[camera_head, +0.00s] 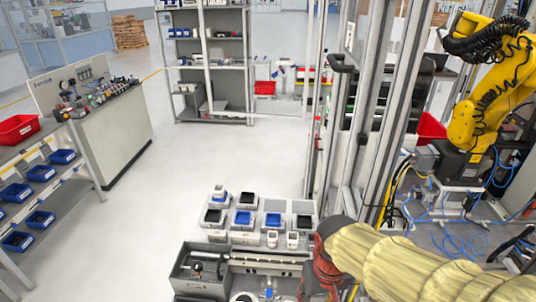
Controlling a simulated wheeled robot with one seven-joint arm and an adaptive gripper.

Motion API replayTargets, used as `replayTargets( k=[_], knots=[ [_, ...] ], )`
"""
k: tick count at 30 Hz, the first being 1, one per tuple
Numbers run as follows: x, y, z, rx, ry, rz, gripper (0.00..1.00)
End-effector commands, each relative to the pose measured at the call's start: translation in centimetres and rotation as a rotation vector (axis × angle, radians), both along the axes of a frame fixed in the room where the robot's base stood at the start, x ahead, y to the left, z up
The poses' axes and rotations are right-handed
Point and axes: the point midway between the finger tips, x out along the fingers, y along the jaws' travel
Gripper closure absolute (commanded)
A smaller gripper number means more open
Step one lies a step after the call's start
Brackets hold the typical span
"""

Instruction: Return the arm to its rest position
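My arm, in a pale yellow ribbed cover (400,262), reaches in from the lower right of the head view. It ends in a dark red and black part near the bottom middle, beside the trays in front of me. My gripper's fingers cannot be made out, so I cannot tell whether they are open or shut or hold anything.
A grey box (200,272) and a tray of small dark and white parts (245,222) lie close to my arm. Metal frame posts (375,110) and a yellow robot arm (485,90) stand at right. Shelving (210,60) stands behind. Open floor (170,190) lies left of the trays.

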Motion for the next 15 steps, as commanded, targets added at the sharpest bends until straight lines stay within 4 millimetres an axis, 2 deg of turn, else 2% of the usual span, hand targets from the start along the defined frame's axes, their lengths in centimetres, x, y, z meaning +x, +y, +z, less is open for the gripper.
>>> replayTargets(
  k=[6, 9, 15],
  knots=[
    [-4.1, -3.8, 3.8, 0.015, -0.191, 0.001, 0.63],
    [-5.5, -5.2, 5.2, 0.018, -0.277, -0.036, 0.63],
    [-6.4, -6.8, 7.6, 0.019, -0.405, -0.095, 0.63]
  ],
)
